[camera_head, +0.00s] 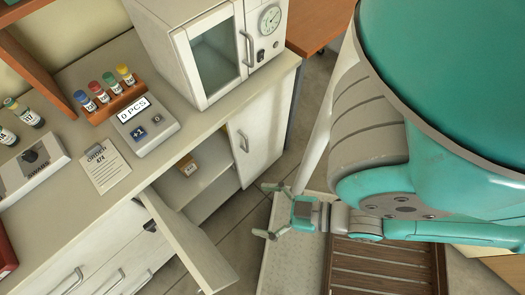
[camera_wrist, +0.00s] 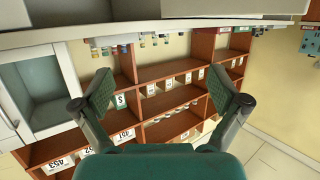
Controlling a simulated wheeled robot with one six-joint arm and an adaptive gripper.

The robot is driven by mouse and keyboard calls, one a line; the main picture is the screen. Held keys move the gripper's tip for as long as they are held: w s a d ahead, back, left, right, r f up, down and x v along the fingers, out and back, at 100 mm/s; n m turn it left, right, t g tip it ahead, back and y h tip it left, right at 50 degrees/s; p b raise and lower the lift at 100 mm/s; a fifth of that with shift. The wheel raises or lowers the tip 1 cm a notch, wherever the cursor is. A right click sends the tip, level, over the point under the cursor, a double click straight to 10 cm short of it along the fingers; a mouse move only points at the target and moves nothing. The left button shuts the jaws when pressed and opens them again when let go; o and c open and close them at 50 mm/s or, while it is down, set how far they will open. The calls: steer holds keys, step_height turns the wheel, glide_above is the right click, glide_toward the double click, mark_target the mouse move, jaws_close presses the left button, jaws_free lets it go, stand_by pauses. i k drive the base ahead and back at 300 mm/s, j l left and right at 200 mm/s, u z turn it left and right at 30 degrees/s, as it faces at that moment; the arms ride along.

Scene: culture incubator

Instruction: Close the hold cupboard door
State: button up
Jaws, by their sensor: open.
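A second off-white door (camera_head: 262,128) with a metal handle is on the right of the opening and looks flush with the counter front. No label naming the hold cupboard is readable. My gripper (camera_head: 268,211) is open and empty, right of the open door and apart from it. In the wrist view its two spread fingers (camera_wrist: 163,92) have nothing between them.
On the counter (camera_head: 62,200) are a white incubator (camera_head: 215,60), a counter device (camera_head: 146,126), a vial rack (camera_head: 108,104) and a paper sheet (camera_head: 103,168). A slatted wooden platform (camera_head: 375,268) lies right. Grey floor (camera_head: 236,232) is clear between door and gripper. Shelves (camera_wrist: 170,70) show in the wrist view.

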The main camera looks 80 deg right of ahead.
mark_target(212, 271)
steer(key=u, duration=1.9)
steer(key=i, duration=3.35)
steer(key=i+j+z, duration=0.1)
steer(key=i+z, duration=0.3)
steer(key=i, duration=0.15)
steer(key=i+j+z, duration=0.35)
steer(key=i, duration=0.15)
steer(key=l+z, duration=0.1)
steer(key=z, duration=4.2)
